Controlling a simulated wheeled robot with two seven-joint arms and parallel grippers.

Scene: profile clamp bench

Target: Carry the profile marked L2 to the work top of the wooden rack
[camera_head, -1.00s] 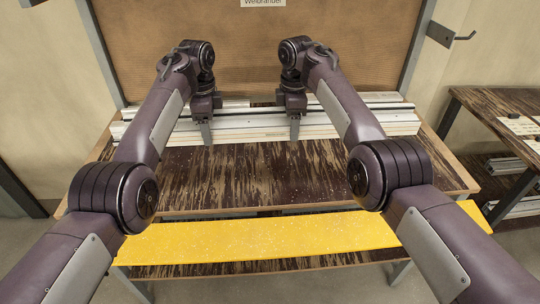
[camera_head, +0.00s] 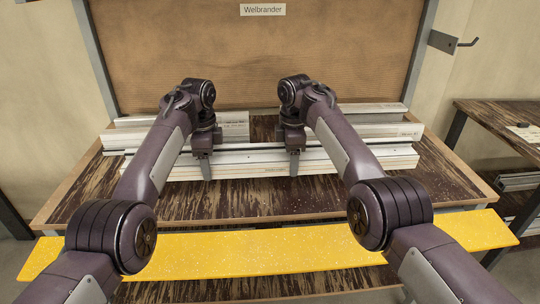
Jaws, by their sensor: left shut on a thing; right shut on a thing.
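A long pale metal profile (camera_head: 340,163) lies left to right across the dark wooden work top (camera_head: 250,204), and I can read no L2 mark on it. My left gripper (camera_head: 206,170) is shut on the profile left of its middle. My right gripper (camera_head: 293,165) is shut on it right of its middle. Both grippers point down with fingers at its near side. I cannot tell whether the profile touches the top. More pale profiles (camera_head: 370,113) lie behind it; their small labels are unreadable.
A yellow speckled board (camera_head: 270,253) runs along the near side. A brown panel (camera_head: 260,60) with a sign reading "Welbrander" (camera_head: 262,10) stands behind. A second dark-topped table (camera_head: 500,118) is at the right, with profiles below. The work top's near strip is clear.

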